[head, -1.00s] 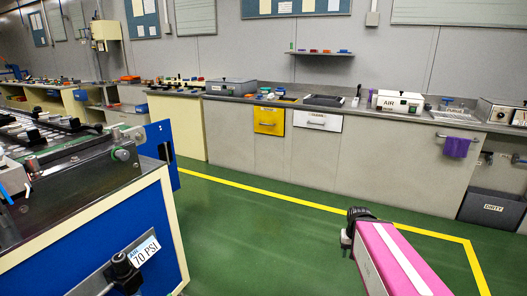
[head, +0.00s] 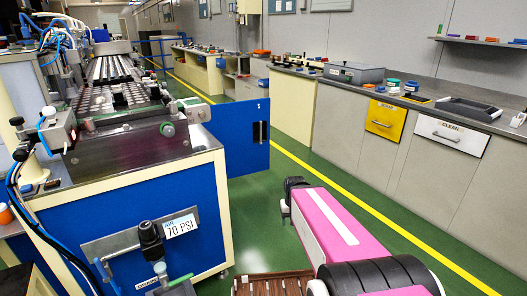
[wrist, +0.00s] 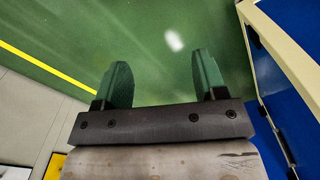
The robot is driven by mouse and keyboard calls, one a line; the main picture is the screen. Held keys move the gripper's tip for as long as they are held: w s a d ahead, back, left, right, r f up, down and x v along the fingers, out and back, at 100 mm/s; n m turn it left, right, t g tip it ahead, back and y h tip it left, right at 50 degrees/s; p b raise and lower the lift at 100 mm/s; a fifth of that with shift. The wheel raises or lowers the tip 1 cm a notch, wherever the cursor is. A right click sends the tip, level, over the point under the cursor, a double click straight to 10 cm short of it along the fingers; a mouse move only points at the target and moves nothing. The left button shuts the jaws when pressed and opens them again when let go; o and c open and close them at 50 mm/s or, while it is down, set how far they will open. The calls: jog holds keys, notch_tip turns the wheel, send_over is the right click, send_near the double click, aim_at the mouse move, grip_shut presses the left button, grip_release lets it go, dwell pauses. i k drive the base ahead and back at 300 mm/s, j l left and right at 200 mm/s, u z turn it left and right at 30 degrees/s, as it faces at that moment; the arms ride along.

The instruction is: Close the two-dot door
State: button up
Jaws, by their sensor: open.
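A blue door (head: 240,135) with a dark slot or handle stands swung out from the right side of the blue and cream machine cabinet (head: 125,230) in the head view. My gripper's fingers are not clearly seen in the head view.
A yellow line (head: 370,205) runs along the green floor. To the right, a grey counter has a yellow drawer (head: 386,119) and a white CLEAN drawer (head: 450,136). Valve fittings (head: 150,240) stick out from the cabinet front. Floor between cabinet and counter is free.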

aim_at(243, 127)
jog(key=i+l+u, duration=0.4)
jog(key=i+l, duration=0.4)
jog(key=i+l+z, duration=0.1)
jog(key=i+l, duration=0.25)
jog(key=i, duration=0.15)
